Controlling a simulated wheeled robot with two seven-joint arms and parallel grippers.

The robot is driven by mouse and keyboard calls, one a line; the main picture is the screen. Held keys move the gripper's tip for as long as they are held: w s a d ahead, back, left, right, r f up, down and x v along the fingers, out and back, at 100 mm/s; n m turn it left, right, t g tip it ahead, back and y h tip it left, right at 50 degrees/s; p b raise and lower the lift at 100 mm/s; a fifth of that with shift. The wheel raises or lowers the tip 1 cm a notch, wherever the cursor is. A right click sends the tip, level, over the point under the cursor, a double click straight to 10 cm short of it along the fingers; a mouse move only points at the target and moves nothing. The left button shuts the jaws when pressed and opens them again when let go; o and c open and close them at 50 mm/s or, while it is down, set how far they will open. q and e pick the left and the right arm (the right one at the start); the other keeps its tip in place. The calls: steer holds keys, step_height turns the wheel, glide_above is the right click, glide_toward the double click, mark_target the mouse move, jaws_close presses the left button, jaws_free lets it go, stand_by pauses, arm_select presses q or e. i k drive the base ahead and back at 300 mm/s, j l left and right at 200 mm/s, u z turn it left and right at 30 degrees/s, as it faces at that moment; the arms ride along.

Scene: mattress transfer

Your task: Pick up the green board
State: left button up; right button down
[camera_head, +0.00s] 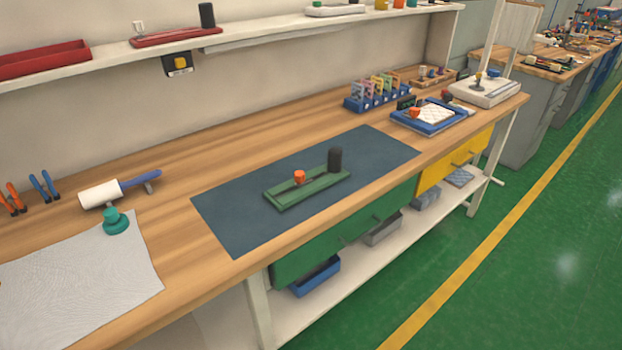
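The green board (284,198) lies flat on a dark blue mat (235,220) in the middle of the wooden workbench. An orange knob (299,177) stands near the board's middle, and a black upright cylinder (335,160) stands at its far right end. Neither of my grippers shows in the head view. Nothing touches the board from above.
A white roller (101,195) with a blue handle, a teal knob (115,222) and a grey sheet (75,285) lie to the left. A blue tray (426,125) and a blue rack (365,104) stand to the right. A shelf (240,35) runs above the bench.

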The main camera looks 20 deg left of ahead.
mark_target(282, 196)
steer(key=u, duration=0.25)
steer(key=i+l+u, duration=0.15)
steer(key=u, duration=0.25)
steer(key=i+l+u, duration=0.15)
steer(key=u, duration=0.3)
steer(key=i+l+u, duration=0.1)
steer(key=l+u, duration=0.3)
steer(key=j, duration=0.1)
